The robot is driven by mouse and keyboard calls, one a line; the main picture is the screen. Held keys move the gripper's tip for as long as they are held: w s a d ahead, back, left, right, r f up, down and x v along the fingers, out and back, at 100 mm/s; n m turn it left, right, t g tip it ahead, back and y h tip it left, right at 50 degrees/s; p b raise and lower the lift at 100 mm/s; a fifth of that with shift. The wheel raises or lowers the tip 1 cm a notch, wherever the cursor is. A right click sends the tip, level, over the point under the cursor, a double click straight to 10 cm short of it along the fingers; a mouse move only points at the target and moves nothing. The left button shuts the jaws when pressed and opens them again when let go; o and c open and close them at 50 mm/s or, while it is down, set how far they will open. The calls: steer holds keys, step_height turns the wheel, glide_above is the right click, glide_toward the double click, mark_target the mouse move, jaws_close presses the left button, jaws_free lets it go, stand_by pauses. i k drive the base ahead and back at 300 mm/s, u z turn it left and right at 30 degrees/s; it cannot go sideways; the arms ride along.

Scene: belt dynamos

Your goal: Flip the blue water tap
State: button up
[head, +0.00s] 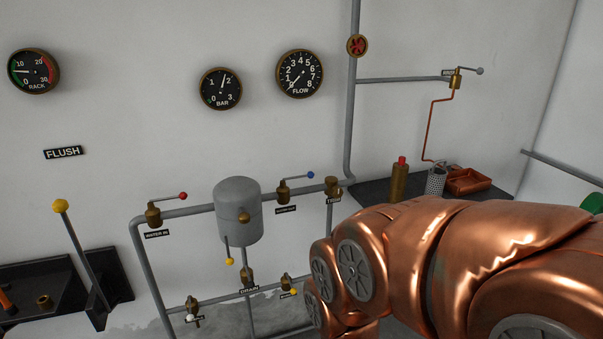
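The blue water tap (283,191) is a brass valve on the grey pipe, to the right of the grey tank. Its thin lever reaches right and slightly up to a blue knob (310,175). A small dark label sits below it, too small to read surely. My copper arm fills the lower right, below and to the right of the tap, and is apart from it in the picture. My gripper is not in view.
A red-knobbed tap (153,214) labelled WATER IN is left of the grey tank (238,212). A yellow-knobbed lever (229,261) hangs below the tank. A dark shelf (365,191) at right holds a brass bottle (399,181) and a copper tray (468,180).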

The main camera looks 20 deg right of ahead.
mark_target(310, 175)
steer(key=k, duration=0.5)
steer(key=z, duration=1.2)
steer(key=i, duration=1.1)
steer(key=u, duration=1.8)
